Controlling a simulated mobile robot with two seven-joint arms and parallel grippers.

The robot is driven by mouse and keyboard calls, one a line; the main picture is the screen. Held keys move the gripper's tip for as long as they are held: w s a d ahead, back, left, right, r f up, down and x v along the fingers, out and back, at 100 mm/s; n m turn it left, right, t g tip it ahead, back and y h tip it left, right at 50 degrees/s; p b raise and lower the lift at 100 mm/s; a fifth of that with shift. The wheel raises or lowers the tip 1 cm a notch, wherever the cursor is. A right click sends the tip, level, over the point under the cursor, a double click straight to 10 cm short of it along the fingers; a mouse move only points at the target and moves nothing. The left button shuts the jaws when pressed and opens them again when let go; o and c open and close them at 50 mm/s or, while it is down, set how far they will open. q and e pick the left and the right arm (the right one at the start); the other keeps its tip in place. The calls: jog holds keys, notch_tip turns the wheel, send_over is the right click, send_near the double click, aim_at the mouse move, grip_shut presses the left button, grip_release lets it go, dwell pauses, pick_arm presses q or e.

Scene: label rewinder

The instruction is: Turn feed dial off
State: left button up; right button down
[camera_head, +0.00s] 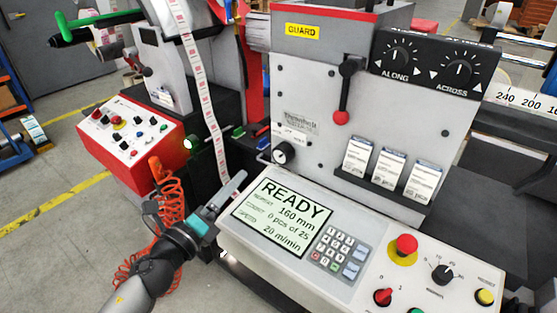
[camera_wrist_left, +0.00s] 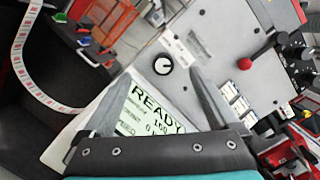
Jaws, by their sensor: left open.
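A small round black dial with a white pointer mark (camera_head: 283,153) sits low on the left of the grey machine face, above the display. I take it for the feed dial; the small print by it is too small to read surely. In the left wrist view the dial (camera_wrist_left: 163,64) shows ahead, between the finger lines, its white mark pointing right. My left gripper (camera_head: 232,188) is open and empty, over the left edge of the display panel, lower left of the dial and apart from it. Its two fingers (camera_wrist_left: 158,85) stand wide. My right gripper is not in view.
The display (camera_head: 283,215) reads READY, with a keypad (camera_head: 338,250) beside it. A red-tipped lever (camera_head: 343,100) and the ALONG and ACROSS dials (camera_head: 428,65) are on the upper face. A label strip (camera_head: 205,95) hangs at left, near an orange coiled hose (camera_head: 172,200).

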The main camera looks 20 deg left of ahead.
aim_at(281, 158)
pick_arm(q)
jog(key=m+h, duration=0.1)
jog(key=d+f+m+g, duration=0.1)
jog(key=m+h, duration=0.1)
jog(key=m, duration=0.1)
jog(key=shift+d+f+h, duration=0.2)
jog(key=shift+f+h, duration=0.1)
jog(key=shift+w+d, duration=0.1)
jog(key=shift+w, duration=0.1)
jog(key=x, duration=1.3)
jog(key=shift+w+d+f, duration=0.1)
jog(key=shift+f, duration=0.2)
jog(key=shift+x, duration=0.8)
jog(key=shift+c, duration=0.3)
